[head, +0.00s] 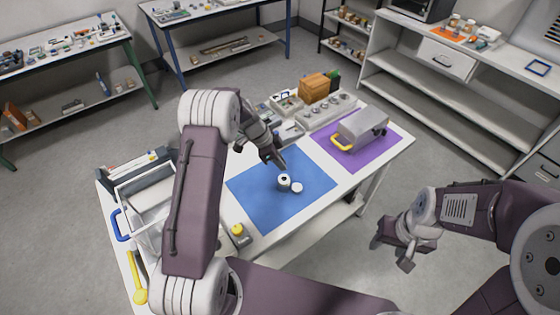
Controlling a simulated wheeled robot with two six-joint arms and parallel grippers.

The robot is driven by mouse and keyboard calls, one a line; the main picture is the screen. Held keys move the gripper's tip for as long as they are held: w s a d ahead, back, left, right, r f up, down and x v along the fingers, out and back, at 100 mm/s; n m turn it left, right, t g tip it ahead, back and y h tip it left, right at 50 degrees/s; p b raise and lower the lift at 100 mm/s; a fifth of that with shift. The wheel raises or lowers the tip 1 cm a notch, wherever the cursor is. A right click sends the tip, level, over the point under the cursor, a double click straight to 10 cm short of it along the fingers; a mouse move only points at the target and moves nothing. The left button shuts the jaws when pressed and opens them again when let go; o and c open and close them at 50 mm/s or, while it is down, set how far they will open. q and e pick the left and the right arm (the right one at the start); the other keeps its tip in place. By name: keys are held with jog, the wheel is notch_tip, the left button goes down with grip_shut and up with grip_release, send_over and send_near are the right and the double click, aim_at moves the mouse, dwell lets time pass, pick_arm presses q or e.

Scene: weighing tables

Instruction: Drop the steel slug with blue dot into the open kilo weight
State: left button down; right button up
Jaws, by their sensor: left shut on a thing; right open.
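The open kilo weight (284,184) is a small pale cylinder with a dark hole in its top, upright on the blue mat (258,206). A small white round piece (297,188), perhaps its lid, lies right beside it. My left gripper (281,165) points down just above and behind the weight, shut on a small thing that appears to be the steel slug. The slug is mostly hidden by the fingers, and its blue dot cannot be made out. My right gripper (394,255) is open and empty, off the table's right side above the floor.
A grey metal device with a yellow handle (359,131) stands on the purple mat (378,152). Trays and a wooden box (313,88) line the back. A balance-like case (140,195) and a yellow-topped item (239,231) are at left. The blue mat's front is clear.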

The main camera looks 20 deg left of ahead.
aim_at(280, 179)
pick_arm(q)
notch_tip(280, 179, down, 6)
jog(key=b, duration=0.3)
jog(key=shift+r, duration=0.15)
jog(key=shift+b, duration=0.4)
jog(key=shift+d, duration=0.1)
jog(key=shift+s+b, duration=0.1)
jog(key=shift+b, duration=0.7)
dwell(0.7)
jog(key=shift+f+b, duration=0.45)
jog(key=shift+b, duration=0.15)
dwell(0.4)
jog(key=c, duration=1.4)
grip_release()
jog(key=shift+c, duration=0.2)
